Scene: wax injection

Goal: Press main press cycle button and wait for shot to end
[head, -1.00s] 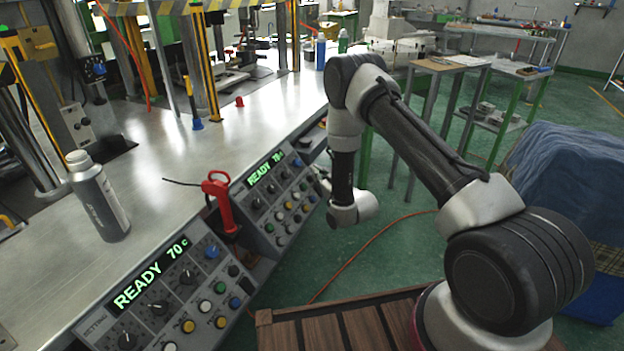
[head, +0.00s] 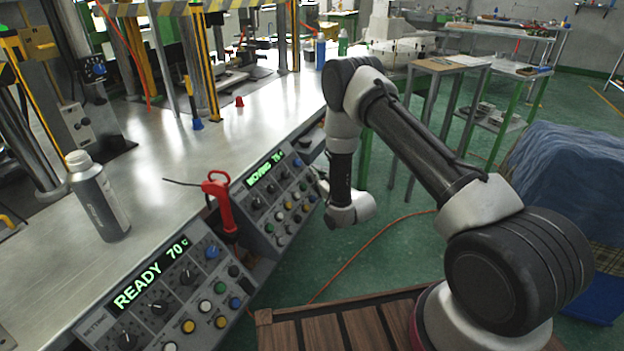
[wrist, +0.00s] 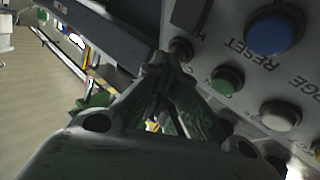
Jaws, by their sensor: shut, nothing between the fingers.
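The far control panel (head: 275,198) slopes at the front edge of the steel bench. Its green display (head: 264,170) reads what looks like "MOVING 70c". My gripper (wrist: 168,58) is shut and empty, with its fingertips at the panel face. In the wrist view, a small dark button (wrist: 181,48) is right beside the tips; I cannot tell if they touch it. A green button (wrist: 226,79), a large blue button (wrist: 274,32) marked RESET and a white button (wrist: 280,116) sit to the right. In the head view my arm's wrist end is beside the panel's right edge; the fingertips are hard to make out.
A nearer panel (head: 165,298) reads "READY 70c". A grey bottle (head: 97,197) stands on the bench (head: 160,165). An orange cable (head: 372,247) lies on the green floor. A blue-covered stack (head: 570,180) is at right.

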